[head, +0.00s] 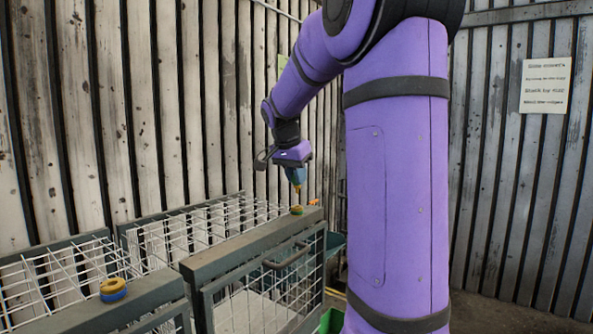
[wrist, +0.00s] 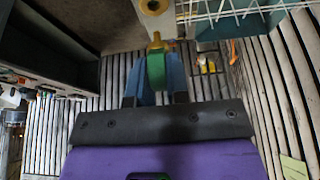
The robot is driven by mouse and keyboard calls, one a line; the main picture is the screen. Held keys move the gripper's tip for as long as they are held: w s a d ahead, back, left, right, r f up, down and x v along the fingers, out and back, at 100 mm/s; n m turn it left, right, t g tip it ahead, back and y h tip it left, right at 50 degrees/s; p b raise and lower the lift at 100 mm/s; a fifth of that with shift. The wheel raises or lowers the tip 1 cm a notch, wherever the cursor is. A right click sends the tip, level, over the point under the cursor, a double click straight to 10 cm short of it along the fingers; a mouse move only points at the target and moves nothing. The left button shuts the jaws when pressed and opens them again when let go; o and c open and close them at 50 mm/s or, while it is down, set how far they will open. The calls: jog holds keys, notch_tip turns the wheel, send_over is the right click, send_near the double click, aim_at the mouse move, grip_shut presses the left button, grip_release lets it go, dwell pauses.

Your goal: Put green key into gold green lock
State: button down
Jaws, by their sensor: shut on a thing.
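The green key (wrist: 156,70) is upright between the blue fingers of my gripper (wrist: 157,78) in the wrist view, with its gold end pointing away from the fingers. My gripper (head: 297,177) is shut on it, and a small gold tip shows below the fingers in the head view. The gold green lock (head: 297,210) sits on the top rail of the right-hand wire crate, just below the key tip. A gold ring with a dark hole, the lock (wrist: 153,5), is cut by the top edge of the wrist view. The key tip appears apart from it.
A gold and blue lock (head: 113,290) sits on the left crate's rail. The right crate (head: 245,250) has a dark frame, white wire and a front handle. A corrugated wall (head: 160,100) stands close behind. Small orange and yellow things (wrist: 207,66) lie beyond the gripper.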

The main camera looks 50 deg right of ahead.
aim_at(295, 187)
jog(key=shift+f, duration=2.35)
jog(key=shift+f, duration=0.2)
jog(key=c, duration=1)
grip_release()
jog(key=v, duration=1)
jog(key=shift+a+r, duration=0.2)
jog(key=shift+r, duration=0.15)
jog(key=shift+a, duration=0.1)
